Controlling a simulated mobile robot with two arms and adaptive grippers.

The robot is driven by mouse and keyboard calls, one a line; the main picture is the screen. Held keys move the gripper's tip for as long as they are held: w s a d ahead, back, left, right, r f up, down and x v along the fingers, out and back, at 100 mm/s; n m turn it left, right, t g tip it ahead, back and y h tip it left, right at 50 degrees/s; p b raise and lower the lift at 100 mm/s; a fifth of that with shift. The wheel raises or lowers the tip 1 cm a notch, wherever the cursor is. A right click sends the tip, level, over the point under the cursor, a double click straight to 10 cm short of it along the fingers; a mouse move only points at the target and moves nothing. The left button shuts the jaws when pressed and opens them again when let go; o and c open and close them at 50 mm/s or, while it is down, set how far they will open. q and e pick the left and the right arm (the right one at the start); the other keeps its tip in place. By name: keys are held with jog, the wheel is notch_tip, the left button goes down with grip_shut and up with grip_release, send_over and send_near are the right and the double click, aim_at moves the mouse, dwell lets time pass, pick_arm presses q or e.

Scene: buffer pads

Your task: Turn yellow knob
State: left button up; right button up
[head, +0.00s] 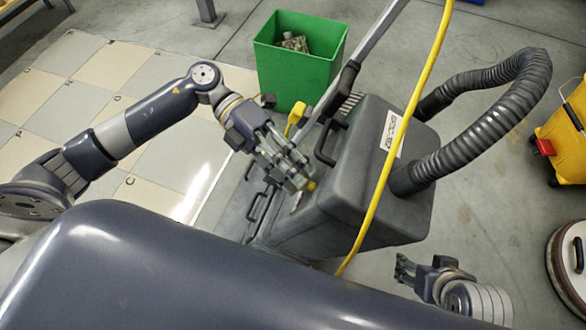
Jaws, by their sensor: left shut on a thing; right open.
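The yellow knob (311,185) is on the near left side of a grey machine (350,190) with a lid and a ribbed hose, in the head view. Only a small part of the knob shows past my fingers. My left gripper (303,178) reaches in from the left and is shut on the yellow knob, its fingers hiding most of it. My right gripper (404,268) is open and empty, low over the floor to the right of the machine.
A green bin (298,65) stands behind. A yellow cart (565,140) and a round device (568,262) are at the right edge. Floor between is clear.

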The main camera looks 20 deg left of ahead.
pick_arm(q)
jog(key=o, duration=1)
jog(key=shift+f, duration=0.1)
jog(key=shift+a, duration=0.1)
jog(key=v, duration=1.2)
jog(key=shift+s, duration=0.1)
